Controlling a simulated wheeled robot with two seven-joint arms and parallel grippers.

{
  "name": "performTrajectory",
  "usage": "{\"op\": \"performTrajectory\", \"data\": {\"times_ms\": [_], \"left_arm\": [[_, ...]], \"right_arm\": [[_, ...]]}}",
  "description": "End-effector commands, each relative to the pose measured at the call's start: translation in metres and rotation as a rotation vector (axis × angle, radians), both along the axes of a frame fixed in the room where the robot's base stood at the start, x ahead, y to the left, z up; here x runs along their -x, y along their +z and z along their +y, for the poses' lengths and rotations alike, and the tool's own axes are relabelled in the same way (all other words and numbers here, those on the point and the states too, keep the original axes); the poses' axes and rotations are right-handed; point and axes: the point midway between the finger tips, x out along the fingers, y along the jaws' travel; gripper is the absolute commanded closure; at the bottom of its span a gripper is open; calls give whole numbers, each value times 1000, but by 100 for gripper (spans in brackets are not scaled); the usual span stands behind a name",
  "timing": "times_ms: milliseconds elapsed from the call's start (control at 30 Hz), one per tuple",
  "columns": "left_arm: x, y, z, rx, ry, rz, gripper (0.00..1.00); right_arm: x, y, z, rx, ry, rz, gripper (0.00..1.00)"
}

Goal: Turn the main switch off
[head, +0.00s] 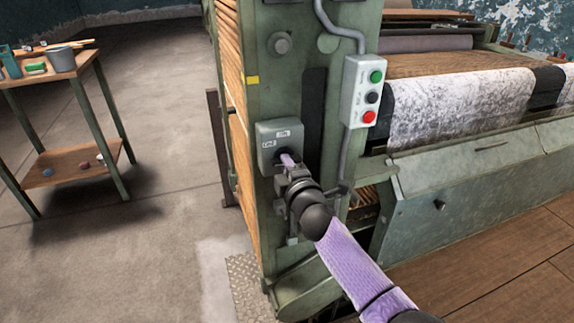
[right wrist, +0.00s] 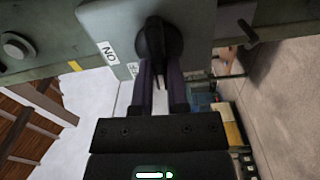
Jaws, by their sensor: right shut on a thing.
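The main switch is a grey-green box (head: 268,137) on the green machine post, with a label reading ON at its top and another label at its left. My left gripper is out of view.
A push-button box (head: 364,92) with green, black and red buttons hangs on a conduit to the upper right. The machine bed with patterned cloth (head: 455,108) fills the right. A small table (head: 45,68) stands far left, with open floor (head: 165,110) between.

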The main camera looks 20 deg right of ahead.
Motion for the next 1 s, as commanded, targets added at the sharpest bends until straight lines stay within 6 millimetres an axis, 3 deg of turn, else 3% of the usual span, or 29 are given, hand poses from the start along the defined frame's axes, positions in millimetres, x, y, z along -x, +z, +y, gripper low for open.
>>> {"op": "performTrajectory", "data": {"times_ms": [767, 800, 933, 1000], "left_arm": [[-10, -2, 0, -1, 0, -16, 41], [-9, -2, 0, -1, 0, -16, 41], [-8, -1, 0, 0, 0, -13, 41], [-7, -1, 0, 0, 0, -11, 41]], "right_arm": [[0, -2, 0, 90, -1, -1, 100], [0, -2, 0, 90, -1, -1, 74], [0, -1, 0, 89, 0, -1, 47], [0, -1, 0, 88, 0, -2, 46]]}}
